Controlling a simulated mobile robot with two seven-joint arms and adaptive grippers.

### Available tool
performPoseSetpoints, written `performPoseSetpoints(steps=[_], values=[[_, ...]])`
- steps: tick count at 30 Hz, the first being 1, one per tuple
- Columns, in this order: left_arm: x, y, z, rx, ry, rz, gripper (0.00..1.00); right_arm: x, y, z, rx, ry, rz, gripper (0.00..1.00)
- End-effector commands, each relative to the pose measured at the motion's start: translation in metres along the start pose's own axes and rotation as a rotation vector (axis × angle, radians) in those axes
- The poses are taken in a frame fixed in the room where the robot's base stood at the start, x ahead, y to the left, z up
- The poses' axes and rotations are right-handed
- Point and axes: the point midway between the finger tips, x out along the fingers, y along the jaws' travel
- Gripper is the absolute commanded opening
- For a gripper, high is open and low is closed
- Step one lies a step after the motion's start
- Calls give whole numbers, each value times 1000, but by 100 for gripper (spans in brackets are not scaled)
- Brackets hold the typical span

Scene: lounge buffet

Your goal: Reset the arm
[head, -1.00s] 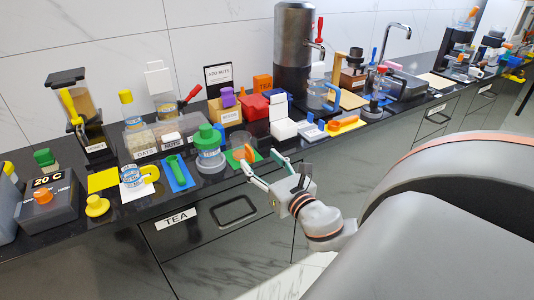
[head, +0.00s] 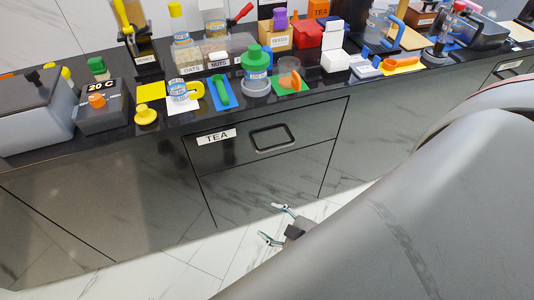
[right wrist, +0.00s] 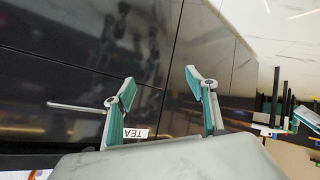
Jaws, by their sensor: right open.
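My right gripper (head: 277,226) is open and empty in the head view. It hangs low in front of the cabinet, below the counter and below the TEA drawer (head: 225,148). In the right wrist view its two green-padded fingers (right wrist: 165,105) are spread apart, with nothing between them. The dark cabinet front and the TEA label (right wrist: 136,133) lie beyond the fingers. My left gripper does not show in the head view.
The counter (head: 330,84) above holds many items: a green-lidded jar (head: 256,72), a green scoop (head: 219,88) on a blue mat, a yellow knob (head: 146,114) and a grey box marked 20 C (head: 102,108). The TEA drawer is closed. Pale floor (head: 180,262) is clear below.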

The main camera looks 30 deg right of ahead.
Motion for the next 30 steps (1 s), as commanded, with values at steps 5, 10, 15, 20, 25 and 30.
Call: performPoseSetpoints(steps=[5, 10, 15, 20, 25, 30], values=[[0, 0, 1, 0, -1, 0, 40, 2, -33, 0, 273, 9, -43, 57], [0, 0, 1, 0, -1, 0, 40, 2, -35, 0, 299, 10, -47, 57], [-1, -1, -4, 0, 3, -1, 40, 1, -33, -3, 296, 11, -46, 57], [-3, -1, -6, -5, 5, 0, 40, -1, -34, -4, 298, 10, -48, 57], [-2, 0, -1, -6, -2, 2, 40, -1, -34, -3, 297, 9, -48, 57], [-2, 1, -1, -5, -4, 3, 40, -1, -34, -3, 297, 10, -48, 57]])
